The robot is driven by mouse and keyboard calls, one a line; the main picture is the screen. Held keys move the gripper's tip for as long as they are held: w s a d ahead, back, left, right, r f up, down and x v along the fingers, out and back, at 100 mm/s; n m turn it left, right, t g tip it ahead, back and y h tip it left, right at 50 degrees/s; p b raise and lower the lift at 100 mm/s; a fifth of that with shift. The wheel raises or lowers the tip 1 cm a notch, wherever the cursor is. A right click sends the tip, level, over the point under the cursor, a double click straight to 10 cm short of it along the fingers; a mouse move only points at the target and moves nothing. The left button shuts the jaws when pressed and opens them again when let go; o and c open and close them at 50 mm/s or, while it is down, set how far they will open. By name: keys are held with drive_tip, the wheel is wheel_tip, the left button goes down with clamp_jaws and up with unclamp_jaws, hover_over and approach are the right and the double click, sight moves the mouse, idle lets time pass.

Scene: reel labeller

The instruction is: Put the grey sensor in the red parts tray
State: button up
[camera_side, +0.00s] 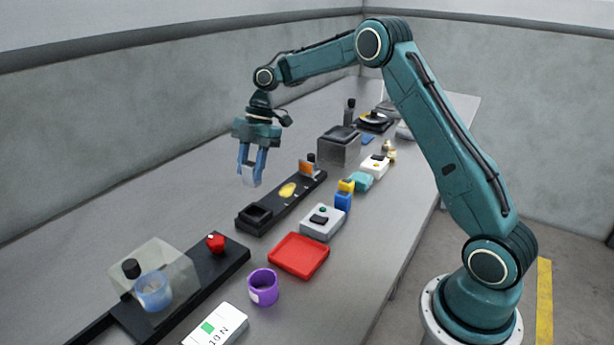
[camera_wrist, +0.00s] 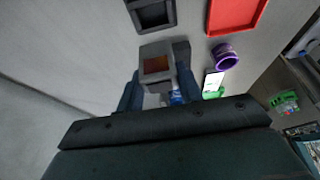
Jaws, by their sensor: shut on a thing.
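The grey sensor (camera_wrist: 147,52) is a small grey block with a brown-orange window, seen close up in the wrist view. My gripper (camera_wrist: 155,92) is shut on it. In the side view my gripper (camera_side: 252,172) hangs above the back part of the bench, with the grey sensor (camera_side: 249,178) between its blue fingers, clear of the surface. The red parts tray (camera_side: 298,256) lies flat on the bench, nearer the camera and to the right of my gripper. It looks empty. Part of the red tray also shows at the top of the wrist view (camera_wrist: 236,17).
A black fixture with a square socket (camera_side: 254,218) lies between my gripper and the tray. A purple ring (camera_side: 263,287), a grey button box (camera_side: 322,222) and a blue block (camera_side: 343,202) stand near the tray. A clear cover (camera_side: 155,262) stands front left. The bench's left is bare.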

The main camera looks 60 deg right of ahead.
drive_tip(key=shift+s+r, duration=0.1)
drive_tip(key=shift+s+a+r, duration=0.1)
drive_tip(key=shift+s+r, duration=0.35)
drive_tip(key=s+a+r, duration=0.2)
drive_tip(key=s+r, duration=0.1)
drive_tip(key=s, duration=0.4)
drive_tip(key=s+a+r, duration=0.1)
drive_tip(key=s+r, duration=0.3)
drive_tip(key=s, duration=0.4)
drive_tip(key=shift+a, duration=0.4)
wheel_tip(320, 180, down, 20)
drive_tip(key=shift+r, duration=0.1)
idle(0.4)
